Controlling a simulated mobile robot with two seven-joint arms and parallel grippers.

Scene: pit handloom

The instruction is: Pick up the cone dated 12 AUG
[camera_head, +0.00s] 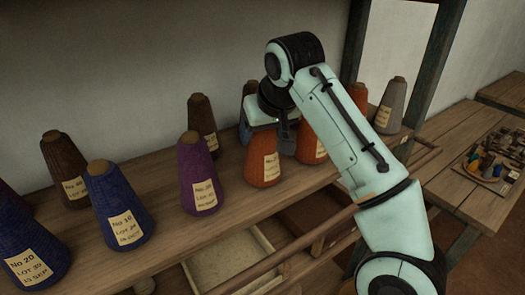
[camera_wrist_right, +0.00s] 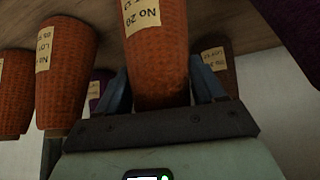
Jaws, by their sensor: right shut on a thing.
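An orange cone (camera_head: 262,168) with a cream label stands upright at the shelf's front, right of the purple cone. My right gripper (camera_head: 268,118) comes down over its top and is shut on it. In the right wrist view the same cone (camera_wrist_right: 157,65) sits between the two fingers of the gripper (camera_wrist_right: 160,92), with "No 20" on its label. I cannot read its date, nor tell whether its base touches the shelf. A second orange cone (camera_head: 309,150) stands just to its right, partly behind my arm; it also shows in the wrist view (camera_wrist_right: 68,75). My left gripper is out of view.
The wooden shelf (camera_head: 165,235) holds a purple cone (camera_head: 198,180), two blue cones at left (camera_head: 110,190) (camera_head: 32,240), brown cones (camera_head: 62,160) (camera_head: 203,115) behind and a grey cone (camera_head: 391,100) at right. Below is an open tray (camera_head: 235,255). A table (camera_head: 460,180) stands at right.

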